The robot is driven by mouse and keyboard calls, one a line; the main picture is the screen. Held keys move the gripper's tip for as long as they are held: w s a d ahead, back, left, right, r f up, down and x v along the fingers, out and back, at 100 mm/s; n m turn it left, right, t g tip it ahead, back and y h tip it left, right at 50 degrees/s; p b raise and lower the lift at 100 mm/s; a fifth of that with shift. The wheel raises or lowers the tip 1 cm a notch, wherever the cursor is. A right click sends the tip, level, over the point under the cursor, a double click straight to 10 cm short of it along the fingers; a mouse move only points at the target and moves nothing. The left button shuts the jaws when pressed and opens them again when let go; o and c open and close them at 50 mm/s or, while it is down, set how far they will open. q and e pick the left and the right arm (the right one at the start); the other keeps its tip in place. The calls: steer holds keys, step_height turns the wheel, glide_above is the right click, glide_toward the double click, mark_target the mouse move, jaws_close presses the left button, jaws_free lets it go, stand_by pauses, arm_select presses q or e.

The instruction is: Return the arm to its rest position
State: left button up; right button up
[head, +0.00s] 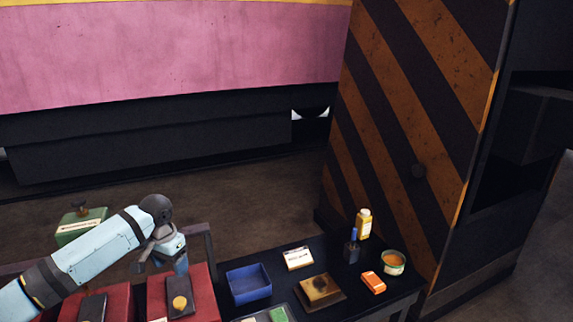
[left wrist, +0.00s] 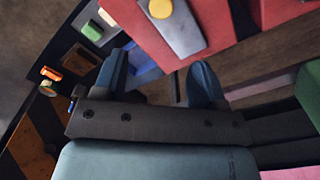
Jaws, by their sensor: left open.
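My left arm (head: 95,255) reaches in from the lower left of the head view. Its gripper (head: 176,262) points down above the red surfaces, left of the blue tray. In the left wrist view the two fingers of this gripper (left wrist: 160,78) stand apart, with nothing visible between them. The gripper appears clear of the things below it. My right gripper is in neither view.
A red box (head: 211,304) carries a dark block with a yellow knob (head: 180,302). A black table (head: 335,297) holds a blue tray (head: 248,298), a yellow bottle (head: 364,223), an orange box (head: 373,282) and a tin (head: 393,266). A striped pillar (head: 410,130) stands behind.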

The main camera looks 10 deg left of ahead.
arm_select(q)
steer(key=s+d+f+m+t+h+p, duration=0.1)
steer(key=s+d+f+t+h, duration=0.1)
steer(key=s+d+f, duration=0.45)
steer(key=s+d+f+m+t+h+p, duration=0.15)
steer(key=s+d+f, duration=0.25)
steer(key=d+f, duration=0.55)
steer(key=s+d+n+t+p, duration=0.1)
steer(key=s+t, duration=0.6)
steer(key=s, duration=1.3)
steer(key=shift+d+f+n+p, duration=0.15)
steer(key=shift+d+n+p, duration=0.2)
steer(key=shift+d+n, duration=0.4)
